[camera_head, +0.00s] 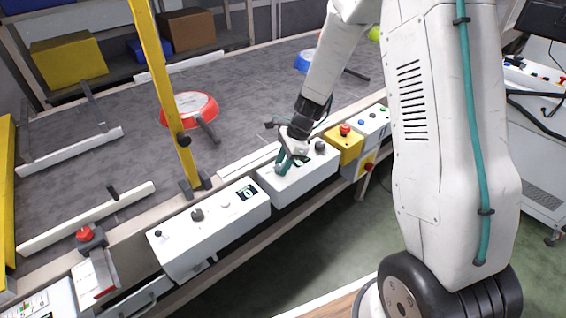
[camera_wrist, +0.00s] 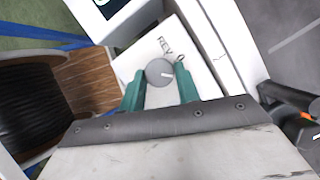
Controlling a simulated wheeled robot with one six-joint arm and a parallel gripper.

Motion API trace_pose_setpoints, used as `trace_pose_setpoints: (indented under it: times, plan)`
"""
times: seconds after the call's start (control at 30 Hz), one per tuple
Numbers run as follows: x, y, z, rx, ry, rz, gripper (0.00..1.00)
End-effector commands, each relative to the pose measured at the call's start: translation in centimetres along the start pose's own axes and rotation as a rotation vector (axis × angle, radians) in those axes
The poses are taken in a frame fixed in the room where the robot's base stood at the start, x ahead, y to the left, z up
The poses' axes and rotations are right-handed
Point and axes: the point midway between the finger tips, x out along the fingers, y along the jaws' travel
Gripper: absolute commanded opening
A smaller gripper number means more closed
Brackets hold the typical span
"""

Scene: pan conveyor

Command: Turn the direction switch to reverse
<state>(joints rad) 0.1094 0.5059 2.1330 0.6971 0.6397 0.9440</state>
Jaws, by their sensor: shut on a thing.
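The direction switch is a round grey knob (camera_wrist: 159,72) on a white panel in the wrist view. Its white pointer line points to the right in that view. The letters REV (camera_wrist: 166,46) and a 0 (camera_wrist: 181,59) are printed beyond it. My gripper (camera_wrist: 160,80) has teal fingers, one on each side of the knob, and is shut on it. In the head view my gripper (camera_head: 284,163) reaches down onto the left part of a white control box (camera_head: 300,188) at the conveyor's front edge. The knob is hidden there by the fingers.
A second white box (camera_head: 215,228) with a display stands to the left. A yellow box with a red emergency button (camera_head: 345,130) is to the right. A yellow post (camera_head: 163,90) rises at the conveyor edge. A red pan (camera_head: 190,108) and blue pan (camera_head: 305,63) lie on the belt.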

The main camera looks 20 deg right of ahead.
Motion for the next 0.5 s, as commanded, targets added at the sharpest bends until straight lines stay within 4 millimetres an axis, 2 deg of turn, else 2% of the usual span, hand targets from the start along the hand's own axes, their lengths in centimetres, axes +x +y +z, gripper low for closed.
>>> trace_pose_setpoints:
  times: [0.27,0.5]
  plan:
    - [-0.02,-0.26,0.08,-0.061,0.002,0.02,0.09]
    - [0.02,-0.48,0.14,-0.218,0.003,0.084,0.09]
